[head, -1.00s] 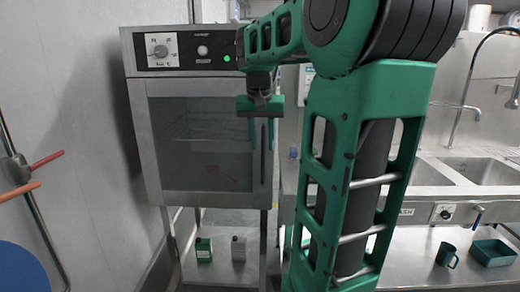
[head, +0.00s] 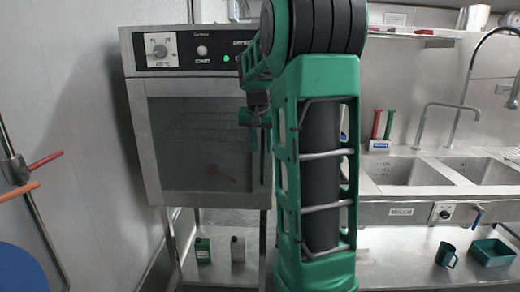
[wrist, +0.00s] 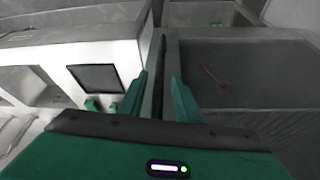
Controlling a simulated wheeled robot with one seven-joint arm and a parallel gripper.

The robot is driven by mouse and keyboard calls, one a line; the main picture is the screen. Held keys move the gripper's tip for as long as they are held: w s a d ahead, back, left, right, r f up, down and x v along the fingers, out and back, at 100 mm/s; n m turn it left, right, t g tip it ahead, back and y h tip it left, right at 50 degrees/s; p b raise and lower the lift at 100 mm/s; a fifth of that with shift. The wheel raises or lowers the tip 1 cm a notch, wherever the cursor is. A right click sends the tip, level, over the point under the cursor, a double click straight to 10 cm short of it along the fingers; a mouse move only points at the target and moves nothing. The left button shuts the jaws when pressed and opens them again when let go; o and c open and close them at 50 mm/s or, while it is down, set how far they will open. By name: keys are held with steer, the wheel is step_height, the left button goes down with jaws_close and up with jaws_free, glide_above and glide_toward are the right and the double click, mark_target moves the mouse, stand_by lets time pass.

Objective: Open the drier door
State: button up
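The drier (head: 195,130) is a steel cabinet at the left centre of the head view. Its glass door (head: 195,160) is shut. My gripper (head: 256,138) is at the door's right edge, partly hidden behind my arm. In the wrist view, my two green fingers (wrist: 160,100) are apart. A dark upright bar, which looks like the door handle (wrist: 158,75), lies between them with gaps on both sides. I cannot tell whether either finger touches it. A red item (head: 221,174) shows through the glass, and also in the wrist view (wrist: 214,79).
The drier's control panel (head: 185,50) has a dial and a green light. Two small containers (head: 203,250) (head: 238,248) stand below it. Red and orange bars (head: 20,191) jut out at the left. A sink counter (head: 430,180), a green mug (head: 447,255) and a green tray (head: 492,252) are at the right.

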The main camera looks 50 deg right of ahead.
steer(key=shift+w+d+f, duration=0.1)
steer(key=shift+d+f, duration=0.05)
steer(key=shift+f, duration=0.3)
jaws_close()
